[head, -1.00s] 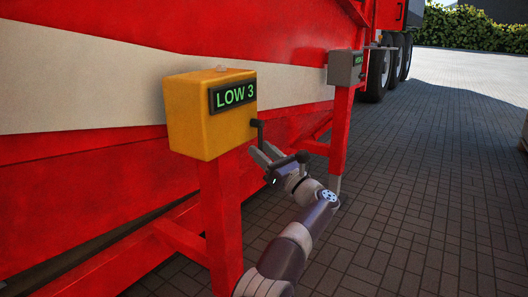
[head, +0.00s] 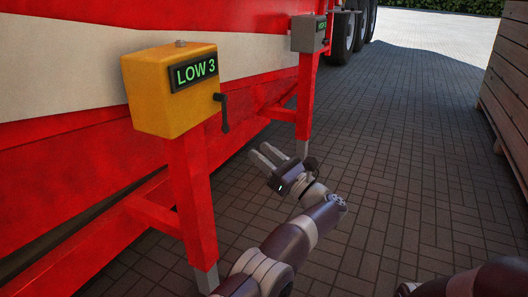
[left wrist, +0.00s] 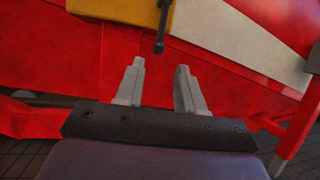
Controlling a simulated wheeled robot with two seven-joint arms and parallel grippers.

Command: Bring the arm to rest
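My left gripper (head: 265,156) is open and empty, in the middle of the head view. Its two grey fingers (left wrist: 158,75) stand apart in the left wrist view with nothing between them. The yellow control box (head: 165,92) with a green "LOW 3" display (head: 194,73) is up and to the left of it. The box's dark lever (head: 223,112) hangs down on its right side, above the gripper and apart from it. The lever also shows in the left wrist view (left wrist: 161,28). Part of my right arm (head: 470,283) shows at the bottom right; its gripper is out of view.
A red machine (head: 70,165) with a cream stripe fills the left side. Red legs (head: 191,200) stand below the boxes. A grey box (head: 308,33) is farther back. A wooden crate stack (head: 506,85) stands at right. Brick paving (head: 400,170) between is clear.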

